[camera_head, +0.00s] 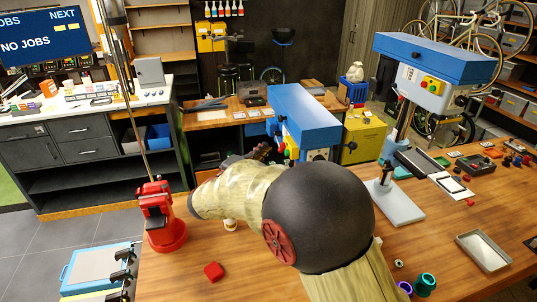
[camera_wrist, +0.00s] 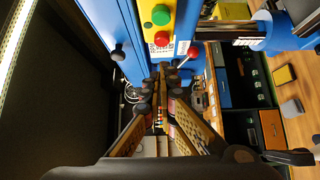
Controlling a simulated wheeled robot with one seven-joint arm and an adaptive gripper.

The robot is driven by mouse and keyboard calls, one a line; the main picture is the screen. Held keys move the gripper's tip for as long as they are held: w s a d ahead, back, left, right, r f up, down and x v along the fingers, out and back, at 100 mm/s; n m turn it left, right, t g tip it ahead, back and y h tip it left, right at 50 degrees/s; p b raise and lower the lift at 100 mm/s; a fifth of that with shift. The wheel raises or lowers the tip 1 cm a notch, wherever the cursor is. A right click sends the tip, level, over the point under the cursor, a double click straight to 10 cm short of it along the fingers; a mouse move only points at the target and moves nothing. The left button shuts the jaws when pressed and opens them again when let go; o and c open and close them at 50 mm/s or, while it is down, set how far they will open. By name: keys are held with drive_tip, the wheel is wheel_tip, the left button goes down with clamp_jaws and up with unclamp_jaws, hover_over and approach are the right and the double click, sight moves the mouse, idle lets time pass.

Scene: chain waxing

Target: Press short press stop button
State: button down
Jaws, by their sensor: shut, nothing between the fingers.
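The short press (camera_head: 305,118) is the nearer blue machine at the middle of the head view, partly hidden behind my arm. Its yellow button panel (camera_head: 290,148) faces my gripper. In the wrist view the panel (camera_wrist: 153,28) carries a green button (camera_wrist: 161,15) and a red stop button (camera_wrist: 162,39). My gripper (camera_wrist: 165,72) is shut and empty, its fingertips just below the red button in the picture. I cannot tell whether they touch it. In the head view my gripper (camera_head: 262,150) is small and dark beside the press.
A red-knobbed lever (camera_wrist: 193,51) is right of the panel. A taller blue press (camera_head: 435,60) stands at the right with its own buttons. A red vise stand (camera_head: 164,220) is at left on the wooden bench (camera_head: 240,275). A grey metal tray (camera_head: 484,250) lies at right.

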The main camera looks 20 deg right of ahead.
drive_tip(key=b+v, duration=0.1)
drive_tip(key=v, duration=0.9)
drive_tip(key=shift+w+a, duration=0.1)
drive_tip(key=s+d+f+g+y+b, duration=0.1)
drive_tip(key=s+d+f+g+y, duration=0.1)
drive_tip(key=s+f+g, duration=0.4)
drive_tip(key=s+d+f+g+y, duration=0.2)
drive_tip(key=s+d+f, duration=0.1)
drive_tip(key=s+f, duration=0.55)
drive_tip(key=s+d+f+m+y+b, duration=0.1)
drive_tip(key=s+m+y+b, duration=0.3)
drive_tip(key=s, duration=0.5)
drive_tip(key=s+d+f+m+y+b, duration=0.2)
drive_tip(key=s+f+m+y+b, duration=0.2)
drive_tip(key=s+b, duration=0.5)
drive_tip(key=shift+s+f+m+t+y, duration=0.25)
drive_tip(key=shift+s+m+t+y, duration=0.15)
drive_tip(key=shift+s+m, duration=0.15)
